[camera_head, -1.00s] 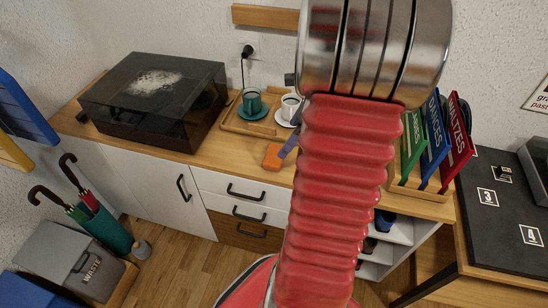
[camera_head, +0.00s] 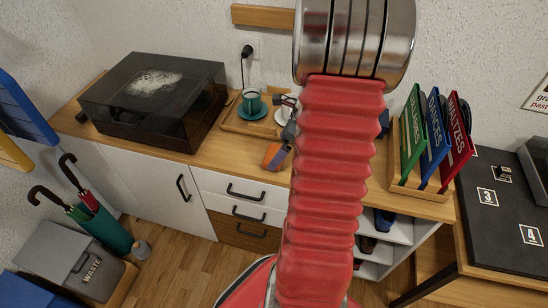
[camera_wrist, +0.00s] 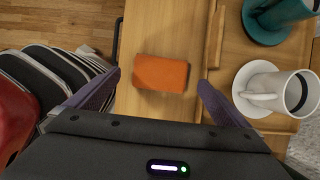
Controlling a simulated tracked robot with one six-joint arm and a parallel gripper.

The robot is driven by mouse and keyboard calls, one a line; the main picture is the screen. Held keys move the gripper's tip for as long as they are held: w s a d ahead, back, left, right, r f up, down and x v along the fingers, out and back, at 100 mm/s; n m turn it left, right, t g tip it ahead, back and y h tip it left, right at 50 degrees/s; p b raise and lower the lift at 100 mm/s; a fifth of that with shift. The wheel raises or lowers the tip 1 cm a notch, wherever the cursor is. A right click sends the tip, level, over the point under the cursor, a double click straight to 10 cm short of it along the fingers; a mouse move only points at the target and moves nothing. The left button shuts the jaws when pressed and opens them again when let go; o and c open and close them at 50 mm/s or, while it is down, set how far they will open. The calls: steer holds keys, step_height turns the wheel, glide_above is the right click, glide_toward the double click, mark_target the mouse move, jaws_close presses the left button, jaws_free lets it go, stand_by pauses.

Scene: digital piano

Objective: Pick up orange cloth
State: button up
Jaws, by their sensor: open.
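The orange cloth (camera_wrist: 162,73) is a small folded rectangle lying flat on the wooden cabinet top. In the head view the cloth (camera_head: 270,156) sits near the front edge, partly hidden by my gripper (camera_head: 283,152). In the wrist view my gripper (camera_wrist: 158,92) is open. Its two purple fingers stand apart, one to each side of the cloth, with a gap to it. Nothing is between the fingers except the view of the cloth beyond.
A teal cup (camera_head: 252,102) on a saucer and a white mug (camera_wrist: 284,92) on a saucer stand on a wooden tray (camera_head: 232,122) behind the cloth. A dark-lidded turntable (camera_head: 155,100) is at left. Record dividers (camera_head: 434,135) stand at right.

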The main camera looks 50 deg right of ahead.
steer(key=shift+x, duration=1.6)
steer(key=c, duration=1.1)
steer(key=shift+r, duration=0.15)
step_height(320, 180, up, 10)
steer(key=shift+f, duration=0.1)
